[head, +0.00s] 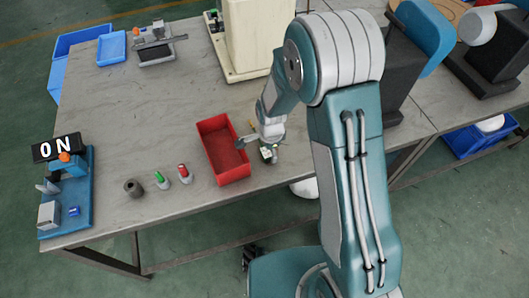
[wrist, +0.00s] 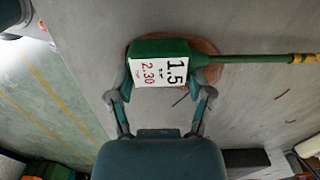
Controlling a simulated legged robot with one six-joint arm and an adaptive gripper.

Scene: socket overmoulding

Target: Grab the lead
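The lead shows in the wrist view as a dark green block (wrist: 160,48) with a white label reading "1.5" and "2.30". A green cable (wrist: 250,59) runs from it to the right, with yellow marks at the frame edge. My gripper (wrist: 162,85) has one finger on each side of the block's near end. The fingers are very close to its sides, and whether they press on it cannot be told. In the head view my gripper (head: 262,146) is low over the table, just right of the red bin (head: 226,171). A small white and green piece (head: 268,154) shows beside it.
A grey table (head: 120,120) carries a green-topped piece (head: 161,180), a red-topped piece (head: 184,174) and a dark round part (head: 133,188) left of the bin. A blue fixture (head: 78,205) with an "ON" sign stands at left. A cream machine (head: 257,35) stands behind my gripper.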

